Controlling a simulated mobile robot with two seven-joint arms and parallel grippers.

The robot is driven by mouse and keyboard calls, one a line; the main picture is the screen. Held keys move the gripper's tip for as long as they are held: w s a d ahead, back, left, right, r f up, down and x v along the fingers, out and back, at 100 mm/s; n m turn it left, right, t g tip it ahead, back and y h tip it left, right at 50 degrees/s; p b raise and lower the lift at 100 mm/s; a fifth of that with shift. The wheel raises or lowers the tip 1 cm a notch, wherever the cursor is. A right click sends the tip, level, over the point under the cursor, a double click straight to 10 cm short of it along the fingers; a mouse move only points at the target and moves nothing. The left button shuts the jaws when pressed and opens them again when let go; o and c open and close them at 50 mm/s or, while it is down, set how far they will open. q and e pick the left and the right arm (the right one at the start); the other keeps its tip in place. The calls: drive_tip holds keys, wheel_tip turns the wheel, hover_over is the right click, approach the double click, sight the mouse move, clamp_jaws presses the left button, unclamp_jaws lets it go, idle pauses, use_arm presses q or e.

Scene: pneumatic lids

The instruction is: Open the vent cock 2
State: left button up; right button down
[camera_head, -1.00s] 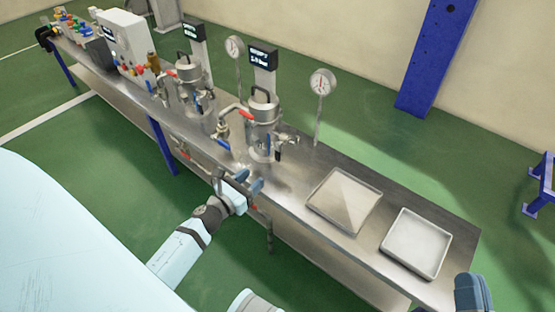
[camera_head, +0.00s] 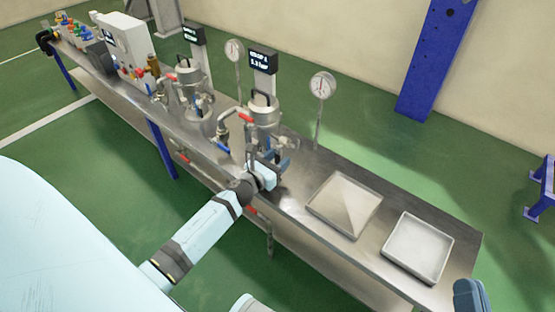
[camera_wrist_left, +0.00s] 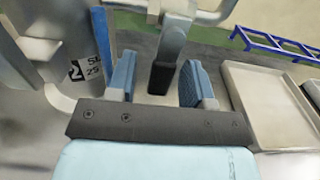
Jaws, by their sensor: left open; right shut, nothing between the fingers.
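Vessel 2 (camera_head: 262,122) is the nearer metal pot on the bench, under a lit display. My left gripper (camera_head: 279,160) is at its right side, in front of its fittings. In the left wrist view its two blue fingers (camera_wrist_left: 157,82) are open. A metal lever with a dark grip (camera_wrist_left: 163,76), seemingly the vent cock 2, stands between them, with gaps showing on both sides. A blue bar (camera_wrist_left: 102,40) is left of the fingers, beside the vessel wall marked "2" (camera_wrist_left: 77,71). My right gripper (camera_head: 470,294) is shut and empty at the bottom right.
A second vessel (camera_head: 190,92) and a white control box (camera_head: 124,42) stand further left on the bench. A pressure gauge (camera_head: 322,86) rises behind vessel 2. Two shallow trays, one grey (camera_head: 345,207) and one pale (camera_head: 418,245), lie to the right.

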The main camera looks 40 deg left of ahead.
use_arm(q)
clamp_jaws()
